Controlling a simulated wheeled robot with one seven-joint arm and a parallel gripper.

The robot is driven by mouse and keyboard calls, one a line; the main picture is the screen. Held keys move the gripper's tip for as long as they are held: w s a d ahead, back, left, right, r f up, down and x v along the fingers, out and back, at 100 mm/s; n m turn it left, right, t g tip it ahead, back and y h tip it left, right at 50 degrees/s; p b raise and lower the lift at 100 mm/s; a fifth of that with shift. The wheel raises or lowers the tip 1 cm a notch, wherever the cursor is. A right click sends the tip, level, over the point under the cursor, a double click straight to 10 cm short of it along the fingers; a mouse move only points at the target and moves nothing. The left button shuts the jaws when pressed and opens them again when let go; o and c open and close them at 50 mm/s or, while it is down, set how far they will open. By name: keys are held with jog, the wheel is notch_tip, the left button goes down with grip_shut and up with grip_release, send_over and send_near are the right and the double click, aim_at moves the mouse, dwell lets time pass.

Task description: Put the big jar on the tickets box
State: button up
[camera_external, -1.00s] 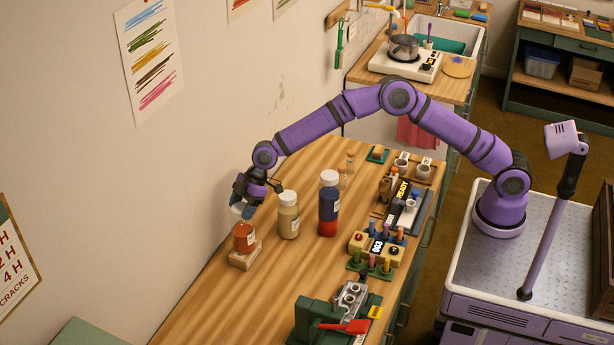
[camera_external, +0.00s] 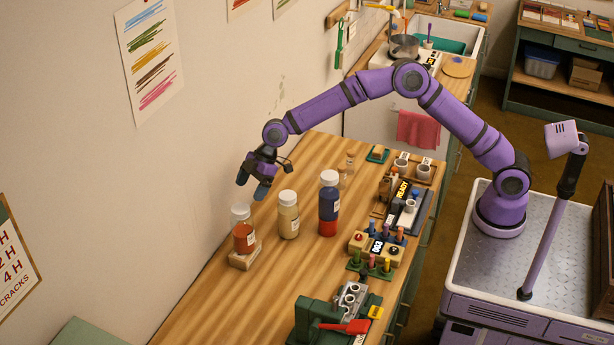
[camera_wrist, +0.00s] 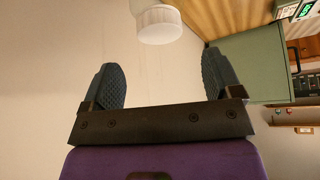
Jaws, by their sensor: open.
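A wide jar with orange-red contents and a pale lid (camera_external: 243,238) stands upright on a small light wooden box (camera_external: 243,260) near the wall. It looks like the big jar on the tickets box, but no lettering on the box can be read. My gripper (camera_external: 254,190) is above and slightly right of the jar, apart from it, open and empty. In the wrist view my gripper's fingers (camera_wrist: 165,85) are spread wide with nothing between them. A white lid (camera_wrist: 159,25) shows beyond them, at the top.
A cream-filled jar (camera_external: 288,216) and a taller blue-and-red jar (camera_external: 329,205) stand to the right. Label racks and a block marked 003 (camera_external: 376,248) line the right edge. A green device with a red lever (camera_external: 340,322) is at the front. The table's front left is clear.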

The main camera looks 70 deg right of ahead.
jog(key=v, duration=0.4)
jog(key=shift+s+d+r, duration=0.15)
jog(key=shift+d+r, duration=0.1)
jog(key=shift+r, duration=0.05)
jog(key=s+d+r+m+t+h, duration=0.1)
jog(key=s+d+r+m+h, duration=0.15)
jog(key=s+d+r, duration=0.9)
jog(key=s+d+r+m+t+h, duration=0.1)
jog(key=s+d+r+m+h, duration=0.15)
jog(key=s+d+r, duration=0.85)
jog(key=s+d+f+m, duration=0.2)
jog(key=s+d+f, duration=0.1)
jog(key=s, duration=0.7)
jog(key=s+d+f+m, duration=0.3)
jog(key=s+d, duration=0.1)
jog(key=s, duration=0.6)
jog(key=s+d+f+m, duration=0.2)
jog(key=s+d+f, duration=0.1)
jog(key=s, duration=0.6)
jog(key=shift+s+d+m+h, duration=0.3)
jog(key=shift+s+d+h, duration=0.1)
jog(key=shift+d, duration=0.2)
